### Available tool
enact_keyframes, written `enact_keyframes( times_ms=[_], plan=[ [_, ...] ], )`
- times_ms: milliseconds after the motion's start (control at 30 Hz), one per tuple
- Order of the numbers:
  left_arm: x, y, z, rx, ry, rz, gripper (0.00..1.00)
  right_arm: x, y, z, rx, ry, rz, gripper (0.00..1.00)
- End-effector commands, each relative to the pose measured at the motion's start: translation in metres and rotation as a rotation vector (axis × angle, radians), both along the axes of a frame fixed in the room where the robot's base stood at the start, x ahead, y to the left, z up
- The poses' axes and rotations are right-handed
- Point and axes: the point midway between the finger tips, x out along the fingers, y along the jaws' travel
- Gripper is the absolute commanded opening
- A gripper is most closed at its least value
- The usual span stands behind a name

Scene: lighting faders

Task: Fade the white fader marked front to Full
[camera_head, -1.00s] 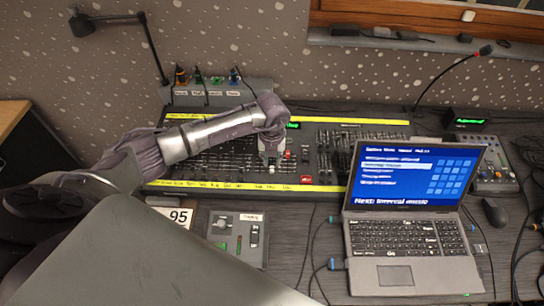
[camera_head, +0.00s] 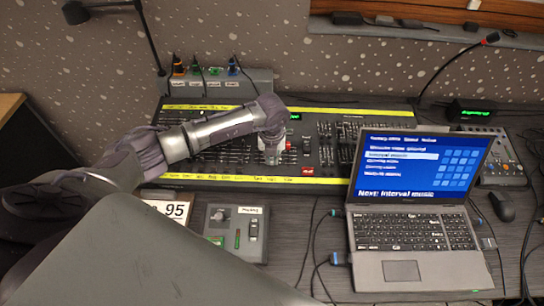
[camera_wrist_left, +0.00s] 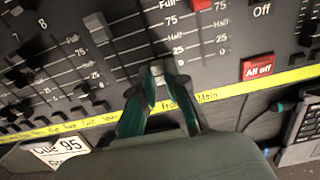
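The lighting desk (camera_head: 240,181) has several fader rows and a yellow label strip. In the left wrist view, the white fader knob (camera_wrist_left: 157,68) sits low in its track, near the 0 mark, above the handwritten front label (camera_wrist_left: 170,103). My left gripper (camera_wrist_left: 159,76) has its teal fingertips close on both sides of this knob and looks shut on it; the contact itself is partly hidden. In the head view my left gripper (camera_head: 270,156) points down onto the desk, and it hides the knob. My right gripper is in neither view.
A red-capped fader (camera_wrist_left: 201,5) stands high in the track to the right, by the main label. A red All off button (camera_wrist_left: 258,67) is farther right. A paler grey knob (camera_wrist_left: 97,26) is to the left. A laptop (camera_head: 412,215) overlaps the desk's right front.

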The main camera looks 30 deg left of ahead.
Motion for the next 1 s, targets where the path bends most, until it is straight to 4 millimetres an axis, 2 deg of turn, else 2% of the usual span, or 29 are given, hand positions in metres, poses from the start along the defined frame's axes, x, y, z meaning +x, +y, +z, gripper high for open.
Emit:
enact_keyframes(
  times_ms=[1000],
  plan=[
    [0.041, 0.019, 0.002, 0.000, -0.002, 0.000, 0.00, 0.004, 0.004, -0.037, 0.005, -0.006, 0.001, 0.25]
  ],
)
